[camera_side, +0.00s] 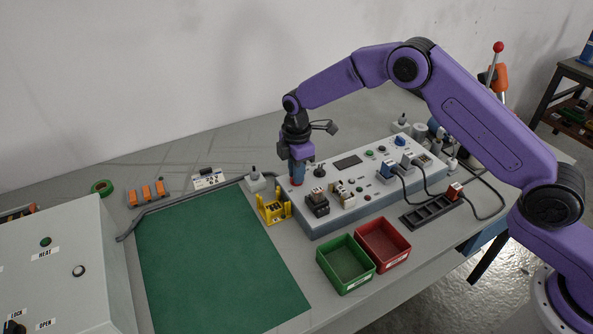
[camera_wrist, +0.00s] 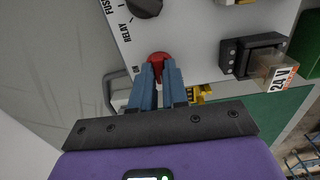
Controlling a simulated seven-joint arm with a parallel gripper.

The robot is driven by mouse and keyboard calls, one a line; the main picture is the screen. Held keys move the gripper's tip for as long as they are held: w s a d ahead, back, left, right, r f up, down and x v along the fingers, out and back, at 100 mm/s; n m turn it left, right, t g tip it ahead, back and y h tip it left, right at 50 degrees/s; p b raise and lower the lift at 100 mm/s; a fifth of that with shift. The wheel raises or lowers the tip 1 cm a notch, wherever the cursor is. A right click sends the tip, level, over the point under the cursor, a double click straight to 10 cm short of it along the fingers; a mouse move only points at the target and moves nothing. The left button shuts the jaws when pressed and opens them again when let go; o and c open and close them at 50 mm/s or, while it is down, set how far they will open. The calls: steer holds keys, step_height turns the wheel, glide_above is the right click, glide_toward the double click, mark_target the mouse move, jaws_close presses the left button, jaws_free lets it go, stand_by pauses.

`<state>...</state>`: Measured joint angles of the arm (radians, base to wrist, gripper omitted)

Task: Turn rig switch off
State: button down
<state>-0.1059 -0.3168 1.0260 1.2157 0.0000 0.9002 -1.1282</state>
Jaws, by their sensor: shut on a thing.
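A grey rig panel (camera_side: 352,215) stands on the bench, with knobs, sockets and buttons on its top. My gripper (camera_side: 297,182) points down over the left end of this panel. In the wrist view my gripper (camera_wrist: 158,72) has its two blue fingers close together on a red knob (camera_wrist: 158,57) near the panel's edge. Much of the knob is hidden by the fingertips, and its turn position cannot be read. A black rotary knob (camera_wrist: 146,7) sits beyond it, near printed labels that include RELAY. A little red (camera_side: 297,185) shows at the fingertips in the side view.
A yellow holder (camera_side: 272,208) stands close to the panel's left end. A black block with a clear relay (camera_wrist: 272,68) is right of the fingers. Green (camera_side: 345,264) and red (camera_side: 382,244) bins stand in front. The green mat (camera_side: 210,265) is clear.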

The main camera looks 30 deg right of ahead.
stand_by(0.4)
steer(key=c, duration=1.1)
jaws_free()
steer(key=shift+c, duration=0.2)
steer(key=shift+r, duration=0.1)
step_height(320, 180, up, 17)
steer(key=shift+r, duration=0.15)
